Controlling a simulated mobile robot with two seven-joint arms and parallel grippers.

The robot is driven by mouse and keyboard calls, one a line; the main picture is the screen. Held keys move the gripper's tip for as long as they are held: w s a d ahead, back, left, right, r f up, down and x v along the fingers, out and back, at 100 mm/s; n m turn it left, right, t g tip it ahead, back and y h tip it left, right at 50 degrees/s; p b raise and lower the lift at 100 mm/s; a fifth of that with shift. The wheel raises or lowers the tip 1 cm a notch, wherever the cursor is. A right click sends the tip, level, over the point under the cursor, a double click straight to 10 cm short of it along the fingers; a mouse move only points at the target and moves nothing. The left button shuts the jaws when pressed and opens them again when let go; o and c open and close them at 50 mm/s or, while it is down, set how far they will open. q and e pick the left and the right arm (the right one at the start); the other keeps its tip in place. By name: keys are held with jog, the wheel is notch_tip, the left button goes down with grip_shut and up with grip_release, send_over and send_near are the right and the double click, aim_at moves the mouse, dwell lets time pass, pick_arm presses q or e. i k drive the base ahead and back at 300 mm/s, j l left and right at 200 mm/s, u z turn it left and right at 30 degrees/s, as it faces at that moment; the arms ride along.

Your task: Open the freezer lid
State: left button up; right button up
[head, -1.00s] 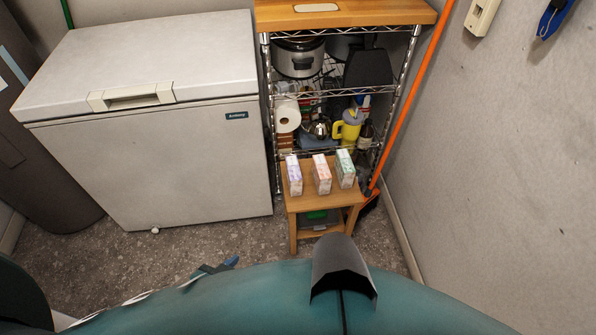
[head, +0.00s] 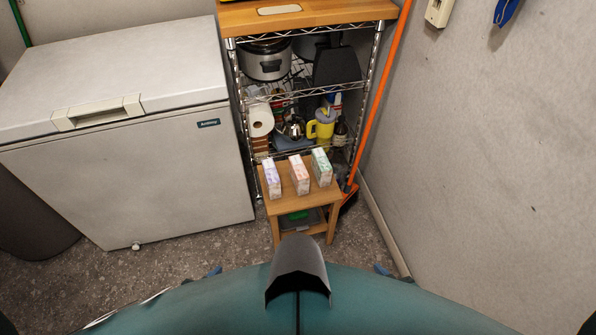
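The white chest freezer (head: 150,185) stands at the left of the head view. Its lid (head: 130,55) is down and shut. A pale handle (head: 97,113) is set in the lid's front edge. My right gripper (head: 383,270) shows only as a small blue and dark tip above my body's edge, right of centre. My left gripper (head: 215,271) shows only as a small blue tip, left of centre. Both are low in the view, apart from the freezer. Most of each gripper is hidden behind my body, so I cannot tell whether either is open or shut.
A wire shelf (head: 300,92) with a wooden top stands right of the freezer. A small wooden stool (head: 285,192) with three small boxes stands in front of it. An orange pole (head: 378,105) leans by the right wall. Speckled floor (head: 175,250) is bare before the freezer.

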aim_at(55, 88)
jog(key=u, duration=1.3)
jog(key=i+l+z, duration=0.25)
jog(key=i, duration=0.35)
jog(key=i+z, duration=0.3)
jog(key=i, duration=0.3)
